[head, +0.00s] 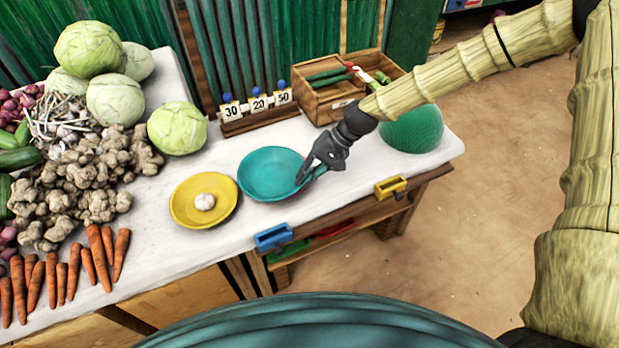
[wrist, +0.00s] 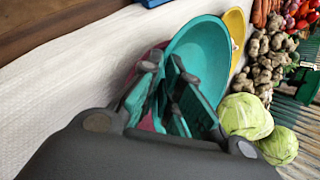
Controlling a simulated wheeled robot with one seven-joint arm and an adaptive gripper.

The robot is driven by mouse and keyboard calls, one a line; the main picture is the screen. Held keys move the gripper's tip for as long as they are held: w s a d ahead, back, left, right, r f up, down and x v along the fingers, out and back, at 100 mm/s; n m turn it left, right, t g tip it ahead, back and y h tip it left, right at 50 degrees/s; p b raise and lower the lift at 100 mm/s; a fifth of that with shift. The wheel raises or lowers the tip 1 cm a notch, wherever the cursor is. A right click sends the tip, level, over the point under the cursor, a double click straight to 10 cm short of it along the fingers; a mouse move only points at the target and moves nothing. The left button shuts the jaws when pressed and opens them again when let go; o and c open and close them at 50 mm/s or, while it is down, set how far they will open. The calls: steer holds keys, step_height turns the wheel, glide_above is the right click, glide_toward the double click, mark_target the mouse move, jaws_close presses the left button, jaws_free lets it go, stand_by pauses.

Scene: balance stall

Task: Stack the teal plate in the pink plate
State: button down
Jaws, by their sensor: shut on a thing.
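The teal plate (head: 268,174) is a shallow round dish above the white counter, right of the yellow plate. My gripper (head: 312,168) is shut on its right rim. In the wrist view the teal plate (wrist: 203,50) shows beyond the fingers (wrist: 178,100), its rim between them. A sliver of the pink plate (wrist: 147,123) shows behind the fingers in the wrist view, at the teal plate's edge. I cannot tell whether the two plates touch.
A yellow plate (head: 180,207) holding a garlic bulb stands close on the left. Number cards (head: 258,104) and a wooden box (head: 325,98) stand behind. A green dome (head: 413,130) is at the right. Vegetables fill the left. Blue (head: 272,238) and yellow (head: 390,187) holders line the front edge.

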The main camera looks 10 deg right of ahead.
steer(key=w, duration=0.1)
steer(key=w+d, duration=0.1)
steer(key=w+d+b, duration=0.1)
steer(key=shift+w+f, duration=0.1)
steer(key=shift+f, duration=0.2)
step_height(320, 180, down, 3)
steer(key=shift+r+b, duration=0.1)
steer(key=shift+b, duration=1)
steer(key=shift+f, duration=0.3)
steer(key=shift+s, duration=0.3)
steer(key=c, duration=1.7)
jaws_free()
steer(key=shift+f, duration=0.2)
steer(key=shift+c, duration=0.2)
steer(key=shift+o, duration=0.5)
steer(key=shift+w, duration=0.25)
steer(key=shift+a, duration=0.1)
steer(key=shift+r, duration=0.2)
